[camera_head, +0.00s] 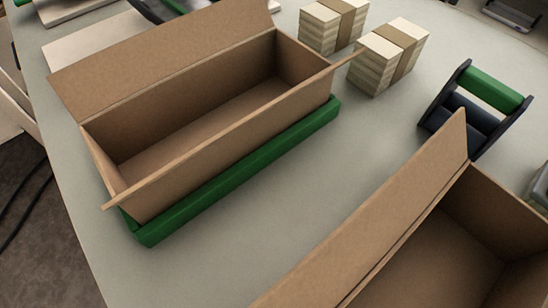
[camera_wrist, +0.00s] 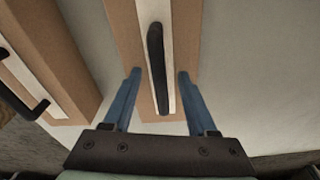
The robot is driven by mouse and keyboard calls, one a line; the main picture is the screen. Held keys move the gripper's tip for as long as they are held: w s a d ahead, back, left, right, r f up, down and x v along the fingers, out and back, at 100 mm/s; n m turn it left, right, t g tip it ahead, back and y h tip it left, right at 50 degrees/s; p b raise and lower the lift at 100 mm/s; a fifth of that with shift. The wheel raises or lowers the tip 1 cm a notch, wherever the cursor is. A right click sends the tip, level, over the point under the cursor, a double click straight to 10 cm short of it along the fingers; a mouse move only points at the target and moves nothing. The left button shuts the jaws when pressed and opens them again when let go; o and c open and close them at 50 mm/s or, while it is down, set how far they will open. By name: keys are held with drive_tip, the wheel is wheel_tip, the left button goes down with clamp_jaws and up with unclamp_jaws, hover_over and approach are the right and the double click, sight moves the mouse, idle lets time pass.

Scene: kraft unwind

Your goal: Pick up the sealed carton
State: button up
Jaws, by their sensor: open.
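In the wrist view, a closed brown carton (camera_wrist: 187,40) lies ahead of my gripper, with a pale strip along its top. A black bar handle (camera_wrist: 155,60) runs lengthwise on that strip. My gripper (camera_wrist: 159,74) is open, its two blue fingers on either side of the handle, near the carton's side edges. Nothing is held between them. I cannot tell how far the fingertips are above the carton. A second brown carton (camera_wrist: 52,50) with a pale strip and black handle is at the left. No closed carton and no gripper shows in the head view.
In the head view, an open empty carton (camera_head: 200,110) sits in a green tray (camera_head: 240,180). Another open carton (camera_head: 440,265) is at lower right. Two banded stacks (camera_head: 375,70) and a green-handled tool (camera_head: 490,90) stand behind. The table (camera_head: 235,270) between the cartons is clear.

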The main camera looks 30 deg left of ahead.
drive_tip(key=shift+f, duration=0.1)
clamp_jaws()
idle(1.4)
